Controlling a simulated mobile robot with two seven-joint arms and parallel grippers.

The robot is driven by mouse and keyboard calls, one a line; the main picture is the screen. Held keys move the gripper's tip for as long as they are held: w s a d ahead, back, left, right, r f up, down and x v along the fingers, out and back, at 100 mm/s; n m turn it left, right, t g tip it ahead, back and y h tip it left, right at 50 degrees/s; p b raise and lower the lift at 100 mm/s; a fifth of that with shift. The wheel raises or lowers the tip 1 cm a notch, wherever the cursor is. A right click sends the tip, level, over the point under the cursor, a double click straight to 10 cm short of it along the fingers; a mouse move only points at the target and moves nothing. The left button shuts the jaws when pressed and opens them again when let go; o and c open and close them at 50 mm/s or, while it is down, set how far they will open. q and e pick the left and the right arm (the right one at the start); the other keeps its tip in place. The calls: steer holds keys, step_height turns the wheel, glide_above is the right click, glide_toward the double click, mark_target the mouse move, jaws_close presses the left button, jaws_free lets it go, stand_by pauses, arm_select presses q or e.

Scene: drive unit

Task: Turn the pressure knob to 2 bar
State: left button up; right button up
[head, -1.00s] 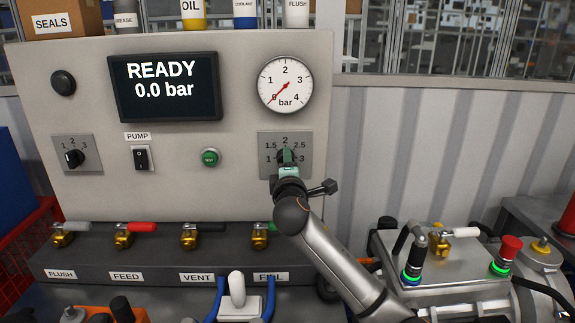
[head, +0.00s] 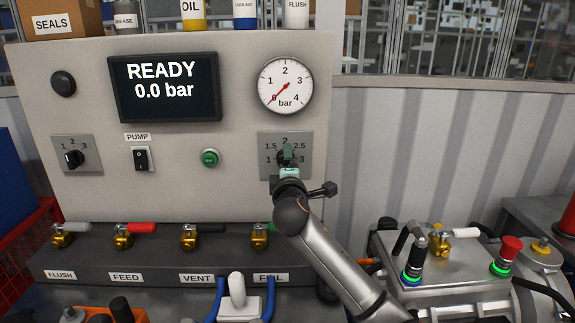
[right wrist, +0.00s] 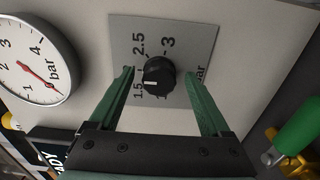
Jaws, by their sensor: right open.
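The pressure knob (right wrist: 158,76) is black and round, on a grey dial plate (head: 302,141) marked 1, 1.5, 2, 2.5, 3 bar. In the right wrist view its white mark is on the 1.5 side; I cannot read the exact setting. My right gripper (head: 287,152) is in front of the dial and covers most of the knob in the head view. In the right wrist view its green fingers (right wrist: 160,73) stand open, one on each side of the knob, with gaps between. The left finger hides part of the scale. My left gripper is not in view.
The pressure gauge (head: 285,85) needle points at 0, and the display (head: 164,87) reads READY 0.0 bar. A green button (head: 210,158) is left of the dial. Brass valves (head: 190,239) line the ledge below, one close to my right arm.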

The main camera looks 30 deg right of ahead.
steer(key=b+v, duration=0.1)
steer(key=v, duration=1.1)
steer(key=shift+s, duration=0.35)
steer(key=shift+a, duration=0.1)
